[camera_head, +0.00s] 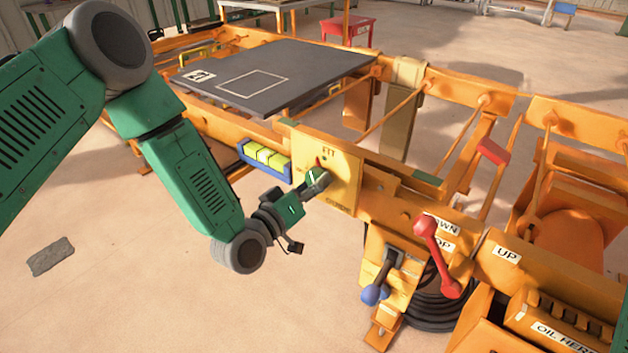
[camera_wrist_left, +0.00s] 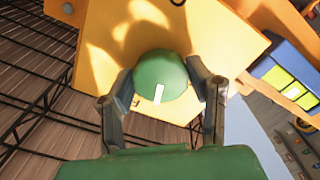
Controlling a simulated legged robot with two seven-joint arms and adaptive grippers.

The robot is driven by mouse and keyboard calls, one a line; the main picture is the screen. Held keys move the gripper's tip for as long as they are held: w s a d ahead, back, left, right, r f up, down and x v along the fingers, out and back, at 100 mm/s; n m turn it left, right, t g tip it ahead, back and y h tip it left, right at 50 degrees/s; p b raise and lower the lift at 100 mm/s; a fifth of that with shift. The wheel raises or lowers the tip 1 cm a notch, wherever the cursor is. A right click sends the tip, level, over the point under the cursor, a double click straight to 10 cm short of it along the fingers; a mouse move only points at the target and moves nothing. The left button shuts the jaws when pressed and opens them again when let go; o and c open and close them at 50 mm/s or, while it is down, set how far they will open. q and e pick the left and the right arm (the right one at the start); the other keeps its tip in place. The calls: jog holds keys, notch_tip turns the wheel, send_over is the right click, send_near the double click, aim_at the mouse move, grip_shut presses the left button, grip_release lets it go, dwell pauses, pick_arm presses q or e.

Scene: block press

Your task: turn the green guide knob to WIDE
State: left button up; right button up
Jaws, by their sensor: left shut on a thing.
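The green guide knob (camera_head: 312,175) sits on a yellow-orange panel (camera_head: 345,178) on the side of the orange machine. A "FIT" label shows above it, with a small red mark between them. Other lettering on the panel is too small or too covered to read. My left gripper (camera_head: 318,181) reaches the knob from the lower left and is shut on it. In the left wrist view the round knob (camera_wrist_left: 160,72) sits between the two fingers of the left gripper (camera_wrist_left: 166,88). A short white line on the knob points down toward my palm. My right gripper is out of view.
A blue tray of yellow blocks (camera_head: 265,160) is mounted just left of the panel. A dark flat plate (camera_head: 275,75) lies above it. A red lever (camera_head: 438,258) and a blue-ended lever (camera_head: 374,292) stand at lower right. The floor at lower left is mostly clear.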

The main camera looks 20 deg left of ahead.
pick_arm(q)
jog(key=shift+a+n+b, duration=0.1)
jog(key=shift+n+b, duration=0.95)
jog(key=shift+n, duration=6.65)
jog(key=shift+f, duration=0.1)
jog(key=o, duration=1)
jog(key=shift+o, duration=0.8)
